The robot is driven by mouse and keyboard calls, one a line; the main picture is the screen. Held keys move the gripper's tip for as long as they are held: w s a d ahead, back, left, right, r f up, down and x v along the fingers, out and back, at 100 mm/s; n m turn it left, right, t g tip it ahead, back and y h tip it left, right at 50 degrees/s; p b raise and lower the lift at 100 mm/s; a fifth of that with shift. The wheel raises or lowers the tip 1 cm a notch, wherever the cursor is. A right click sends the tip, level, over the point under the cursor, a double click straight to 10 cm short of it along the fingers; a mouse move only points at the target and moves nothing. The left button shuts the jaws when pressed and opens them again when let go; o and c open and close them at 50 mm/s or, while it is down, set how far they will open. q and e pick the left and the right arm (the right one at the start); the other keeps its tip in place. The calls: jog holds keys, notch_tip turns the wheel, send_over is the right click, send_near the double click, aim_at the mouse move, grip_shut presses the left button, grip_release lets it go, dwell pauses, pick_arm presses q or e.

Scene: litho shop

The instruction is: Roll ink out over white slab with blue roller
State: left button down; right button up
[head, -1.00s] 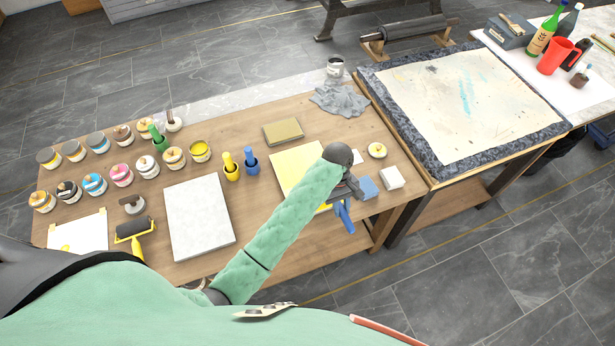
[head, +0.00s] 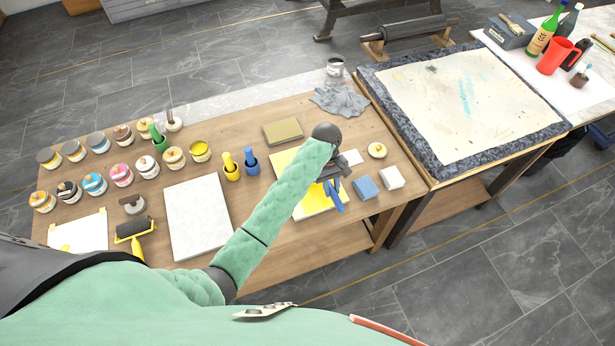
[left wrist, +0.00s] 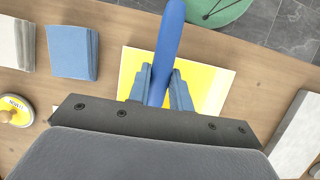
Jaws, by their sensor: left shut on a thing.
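My left gripper (head: 331,178) is shut on the blue handle (head: 335,198) of the blue roller, above the yellow-covered slab (head: 318,202). In the left wrist view the blue handle (left wrist: 169,45) stands between the fingers, pointing to the top of the picture. The roller's drum is hidden by the gripper, so I cannot tell whether it touches the slab. Bright yellow covers much of this slab (left wrist: 222,90), with a paler margin at its edge. A bare white slab (head: 198,215) lies further left on the wooden table. My right gripper is not in view.
A blue block (head: 366,187) and a white block (head: 392,177) lie right of the gripper. A black roller with a yellow handle (head: 135,229) lies left of the white slab. Several ink jars (head: 94,184) crowd the table's left part. A grey cloth (head: 340,101) lies at the back.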

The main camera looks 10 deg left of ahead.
pick_arm(q)
jog(key=shift+w+a, duration=1.35)
jog(key=shift+w, duration=0.6)
jog(key=shift+w+a, duration=1.3)
jog(key=shift+w, duration=0.6)
jog(key=shift+w+a, duration=1.35)
jog(key=shift+w, duration=0.6)
notch_tip(320, 180, up, 3)
jog(key=shift+s+a+f, duration=0.4)
jog(key=shift+s+a, duration=0.2)
jog(key=shift+a, duration=0.2)
jog(key=shift+s+a+f, duration=0.4)
jog(key=shift+s+a, duration=0.2)
jog(key=shift+a, duration=0.2)
jog(key=shift+f, duration=0.7)
